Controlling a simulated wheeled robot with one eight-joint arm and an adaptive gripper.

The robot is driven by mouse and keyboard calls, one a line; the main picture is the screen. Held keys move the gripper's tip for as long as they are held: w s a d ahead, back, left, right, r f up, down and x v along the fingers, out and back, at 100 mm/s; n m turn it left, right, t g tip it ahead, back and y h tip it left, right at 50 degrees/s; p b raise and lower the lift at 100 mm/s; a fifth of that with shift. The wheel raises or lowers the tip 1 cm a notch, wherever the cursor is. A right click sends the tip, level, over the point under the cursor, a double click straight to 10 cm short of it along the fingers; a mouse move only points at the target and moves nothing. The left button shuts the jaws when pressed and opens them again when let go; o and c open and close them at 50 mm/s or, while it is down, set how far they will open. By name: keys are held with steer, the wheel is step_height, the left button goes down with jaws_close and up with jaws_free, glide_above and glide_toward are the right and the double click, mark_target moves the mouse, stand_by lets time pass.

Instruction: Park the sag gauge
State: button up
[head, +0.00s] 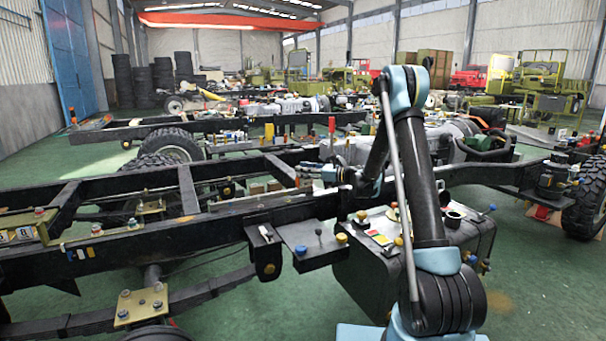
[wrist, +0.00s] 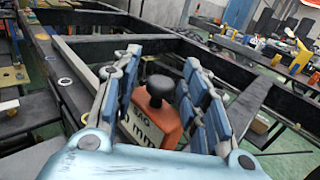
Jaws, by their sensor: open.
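The sag gauge (wrist: 165,120) is an orange block with a black round knob on top and a white label reading "SAG" and "mm". In the wrist view it stands between the two blue-padded fingers of my gripper (wrist: 161,60). The fingers are spread, with a visible gap on the knob's sides. The gauge's lower part is hidden by my gripper's body. In the head view my gripper (head: 325,174) is small, over the dark chassis frame, and the gauge is hard to make out there.
Black chassis rails (head: 120,255) cross the foreground. A dark tank (head: 375,270) with knobs and small parts on top lies beneath my arm. A yellow bracket (head: 140,305) sits at lower left. Tyres (head: 165,145) and further frames stand behind. Green floor shows between.

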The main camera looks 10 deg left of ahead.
steer(key=s+d, duration=0.2)
steer(key=d, duration=1)
steer(key=shift+s, duration=0.15)
steer(key=s+d+r+n+h, duration=0.1)
steer(key=s+d+n+h, duration=0.2)
steer(key=s, duration=0.5)
steer(key=s+d+r+n+g+h, duration=0.1)
steer(key=s+d+n+h, duration=0.2)
steer(key=s, duration=0.4)
steer(key=s+d+r+n+h, duration=0.2)
steer(key=s+n+h, duration=0.15)
steer(key=s, duration=0.45)
steer(key=s+d+f+n+h, duration=0.4)
steer(key=s+d, duration=0.5)
steer(key=s, duration=0.3)
steer(key=s+d+f+n+h, duration=0.4)
steer(key=s+d+f+n, duration=0.3)
steer(key=s, duration=0.6)
steer(key=shift+s+d+f, duration=0.15)
steer(key=shift+s+d, duration=0.15)
steer(key=shift+d, duration=0.65)
